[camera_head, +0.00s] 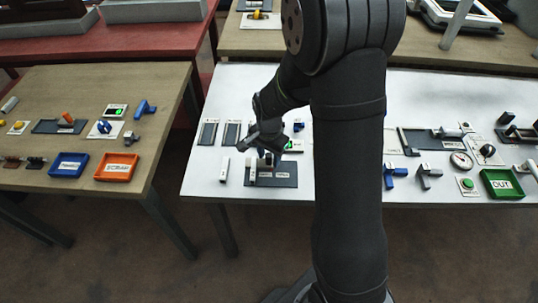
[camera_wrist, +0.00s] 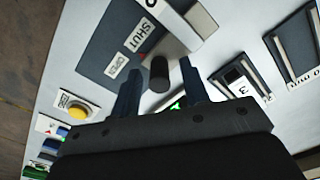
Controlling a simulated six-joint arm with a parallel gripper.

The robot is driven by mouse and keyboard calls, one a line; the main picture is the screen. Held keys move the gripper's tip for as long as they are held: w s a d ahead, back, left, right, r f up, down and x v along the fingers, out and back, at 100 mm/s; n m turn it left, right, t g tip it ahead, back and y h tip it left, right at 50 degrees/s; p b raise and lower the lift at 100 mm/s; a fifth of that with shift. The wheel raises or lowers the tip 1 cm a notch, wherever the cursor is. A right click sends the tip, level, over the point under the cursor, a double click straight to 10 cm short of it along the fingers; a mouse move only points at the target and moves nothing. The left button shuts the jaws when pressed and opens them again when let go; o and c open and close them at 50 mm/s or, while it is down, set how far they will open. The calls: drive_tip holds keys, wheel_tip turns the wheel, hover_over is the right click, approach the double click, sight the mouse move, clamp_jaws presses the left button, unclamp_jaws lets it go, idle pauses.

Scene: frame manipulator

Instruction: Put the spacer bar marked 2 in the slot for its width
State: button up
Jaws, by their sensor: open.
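The table has two dark slotted plates (camera_head: 207,133) and (camera_head: 231,133) at its left. In the wrist view, one slot (camera_wrist: 262,82) has a white label that seems to read 3, and the other slot (camera_wrist: 293,42) has a label I cannot read fully. A pale bar (camera_head: 224,168) stands left of the dark SHUT/OPEN panel (camera_head: 285,181); a pale bar-like piece (camera_wrist: 201,20) shows at the top of the wrist view. I cannot read a 2 on it. My gripper (camera_wrist: 160,82) is open, its fingers either side of a black knob (camera_wrist: 159,72).
A pale block (camera_wrist: 166,44) sits beside the knob on the panel. A yellow button (camera_wrist: 76,110) is at the lower left. Rails, a gauge (camera_head: 461,160) and a green OUT tray (camera_head: 502,184) occupy the table's right. My arm hides its middle.

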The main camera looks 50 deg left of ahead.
clamp_jaws()
drive_tip(key=shift+w+d, duration=1.45)
unclamp_jaws()
